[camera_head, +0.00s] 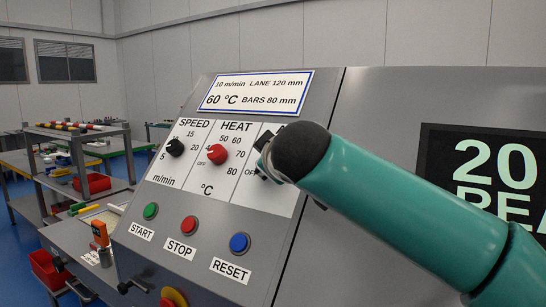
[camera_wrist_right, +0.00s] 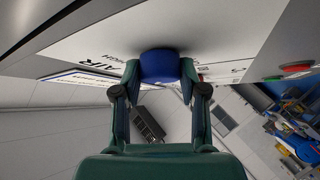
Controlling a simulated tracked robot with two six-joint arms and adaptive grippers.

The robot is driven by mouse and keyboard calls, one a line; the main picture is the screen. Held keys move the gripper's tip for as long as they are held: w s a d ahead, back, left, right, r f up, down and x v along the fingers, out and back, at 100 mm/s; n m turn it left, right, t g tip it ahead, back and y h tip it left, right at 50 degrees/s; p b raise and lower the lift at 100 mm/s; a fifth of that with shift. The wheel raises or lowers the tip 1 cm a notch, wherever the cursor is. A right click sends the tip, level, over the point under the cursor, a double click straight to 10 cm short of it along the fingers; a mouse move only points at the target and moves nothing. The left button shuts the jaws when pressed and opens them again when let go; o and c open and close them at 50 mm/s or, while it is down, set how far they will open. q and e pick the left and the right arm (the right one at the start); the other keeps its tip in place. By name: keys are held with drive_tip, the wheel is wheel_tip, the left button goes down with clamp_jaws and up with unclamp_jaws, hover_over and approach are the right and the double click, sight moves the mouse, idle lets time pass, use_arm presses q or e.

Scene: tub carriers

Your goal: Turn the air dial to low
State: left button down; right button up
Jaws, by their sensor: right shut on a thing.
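The air dial is a blue knob (camera_wrist_right: 160,67) on the sloping grey control panel (camera_head: 325,110). In the right wrist view it sits between the two fingers of my right gripper (camera_wrist_right: 159,72), which is shut on it. An AIR label (camera_wrist_right: 95,63) is beside it. In the head view my right gripper (camera_head: 262,158) and teal arm cover the dial and most of its scale; only OFF (camera_head: 250,172) shows at its left. The dial's pointer is hidden, so I cannot tell its setting. My left gripper is not in view.
Left of my gripper are the red heat dial (camera_head: 217,153) and black speed dial (camera_head: 175,147). Below are green START (camera_head: 150,211), red STOP (camera_head: 189,224) and blue RESET (camera_head: 239,243) buttons. A setting card (camera_head: 255,92) is above, a dark display (camera_head: 490,165) at right.

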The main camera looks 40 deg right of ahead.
idle(0.3)
drive_tip(key=o, duration=1.1)
drive_tip(key=shift+w, duration=0.15)
drive_tip(key=shift+o, duration=0.2)
drive_tip(key=shift+a, duration=0.1)
drive_tip(key=v, duration=1.2)
